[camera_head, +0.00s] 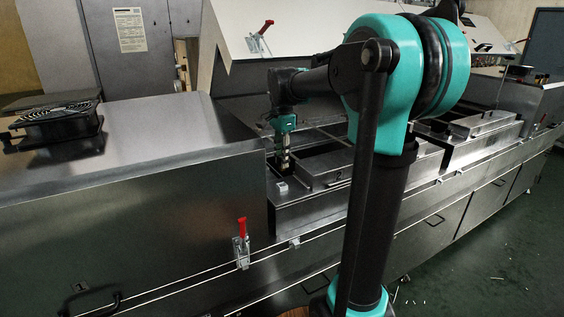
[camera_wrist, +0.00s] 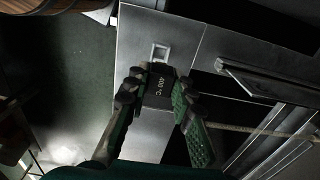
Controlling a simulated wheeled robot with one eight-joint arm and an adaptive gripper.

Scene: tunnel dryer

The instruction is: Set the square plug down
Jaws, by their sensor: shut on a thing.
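The square plug (camera_wrist: 160,86) is a dark block marked "400 °C" in the wrist view. It sits between the two fingers of my gripper (camera_wrist: 157,92), which is shut on it. In the head view my gripper (camera_head: 283,163) points down over the near end of the open dryer section; the plug is too small and dark there to make out clearly. In the wrist view the plug appears over a light metal surface (camera_wrist: 145,33). Whether it touches that surface cannot be told.
A small square metal fitting (camera_wrist: 160,52) lies just beyond the plug, also visible in the head view (camera_head: 282,187). A closed metal hood (camera_head: 150,130) with a fan (camera_head: 55,118) stands left. A raised lid (camera_head: 290,40) is behind my arm. A red-handled clamp (camera_head: 242,240) is in front.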

